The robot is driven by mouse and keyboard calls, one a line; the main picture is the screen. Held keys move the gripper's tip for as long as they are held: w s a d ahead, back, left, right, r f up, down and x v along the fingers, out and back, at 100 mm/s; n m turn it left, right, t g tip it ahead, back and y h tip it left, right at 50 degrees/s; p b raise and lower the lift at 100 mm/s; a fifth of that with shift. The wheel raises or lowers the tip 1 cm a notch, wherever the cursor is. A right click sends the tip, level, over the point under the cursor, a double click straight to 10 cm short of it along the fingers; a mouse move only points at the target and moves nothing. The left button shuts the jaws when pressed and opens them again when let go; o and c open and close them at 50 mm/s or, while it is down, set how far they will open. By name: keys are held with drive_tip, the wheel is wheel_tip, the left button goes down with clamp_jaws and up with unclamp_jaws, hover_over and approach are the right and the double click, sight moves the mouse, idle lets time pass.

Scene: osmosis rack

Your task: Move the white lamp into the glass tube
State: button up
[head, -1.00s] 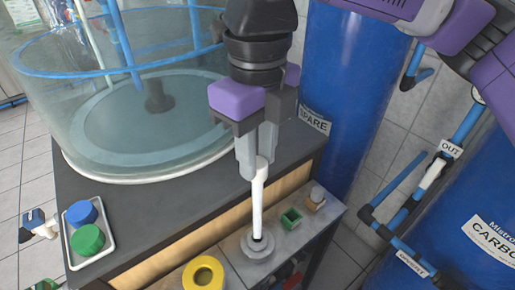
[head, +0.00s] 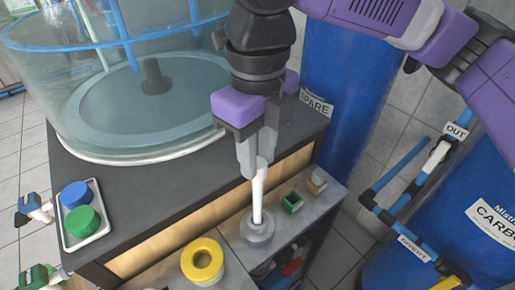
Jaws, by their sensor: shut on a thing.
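The white lamp (head: 257,198) is a slim white rod, held nearly upright. My gripper (head: 254,171) is shut on its upper end. Its lower end shows at the round grey holder (head: 258,231) on the low grey shelf; I cannot tell whether it is inside the holder or in front of it. I cannot make out a separate narrow glass tube. A large clear glass cylinder (head: 60,85) stands on the dark counter at the left, with a dark fitting in its middle.
A yellow ring (head: 187,262) and a small green box (head: 291,203) flank the holder. A tray (head: 95,238) with a blue and a green cap lies on the counter (head: 150,195). Blue tanks (head: 350,90) and pipes (head: 390,185) stand at the right.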

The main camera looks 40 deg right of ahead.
sight(258, 183)
drive_tip(key=shift+f+b, duration=1.25)
drive_tip(key=shift+f, duration=1.35)
drive_tip(key=shift+f+b, duration=2.15)
drive_tip(key=shift+f, duration=1.3)
drive_tip(key=shift+f+b, duration=0.9)
drive_tip(key=shift+f, duration=0.5)
drive_tip(key=o, duration=1.5)
drive_tip(key=shift+c, duration=0.2)
drive_tip(key=shift+r, duration=0.1)
wheel_tip(258, 183, up, 8)
drive_tip(key=p, duration=0.7)
